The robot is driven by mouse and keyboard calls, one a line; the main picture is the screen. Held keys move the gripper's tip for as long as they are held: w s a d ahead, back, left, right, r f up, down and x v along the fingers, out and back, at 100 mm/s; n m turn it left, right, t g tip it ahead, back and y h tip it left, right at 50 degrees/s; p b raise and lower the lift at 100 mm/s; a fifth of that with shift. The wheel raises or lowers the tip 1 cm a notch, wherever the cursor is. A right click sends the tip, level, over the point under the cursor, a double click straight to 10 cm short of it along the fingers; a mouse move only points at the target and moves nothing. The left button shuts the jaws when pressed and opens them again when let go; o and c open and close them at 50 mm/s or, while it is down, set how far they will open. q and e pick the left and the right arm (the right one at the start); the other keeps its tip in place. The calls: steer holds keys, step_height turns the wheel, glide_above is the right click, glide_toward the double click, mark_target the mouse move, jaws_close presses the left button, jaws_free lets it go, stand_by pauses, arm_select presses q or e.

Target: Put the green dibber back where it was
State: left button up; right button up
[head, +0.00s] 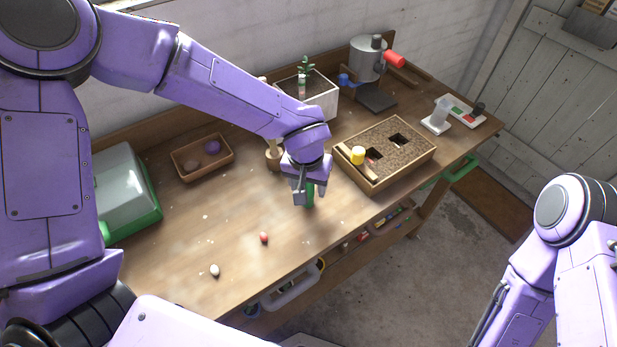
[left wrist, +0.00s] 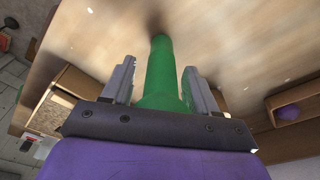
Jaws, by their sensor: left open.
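The green dibber (head: 309,197) is below my left gripper (head: 304,193), over the front middle of the bench. In the left wrist view the dibber (left wrist: 160,75) runs between the two fingers of my left gripper (left wrist: 158,80), its narrower end pointing away toward the bench top. The fingers are open, with a gap visible beside the dibber. I cannot tell whether its far end touches the wood. My right arm shows at the lower right of the head view, but its gripper is out of view.
A soil-filled wooden box (head: 425,152) with dark square holes and a yellow-topped item (head: 357,155) stands right of the gripper. A red pebble (head: 264,238) and pale pebble (head: 214,270) lie in front. A white planter (head: 322,103) stands behind.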

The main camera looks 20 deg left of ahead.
arm_select(q)
steer(key=r, duration=0.8)
steer(key=s+r, duration=0.1)
steer(key=r, duration=0.2)
steer(key=shift+s+r, duration=0.1)
steer(key=shift+r, duration=0.3)
steer(key=shift+s, duration=0.1)
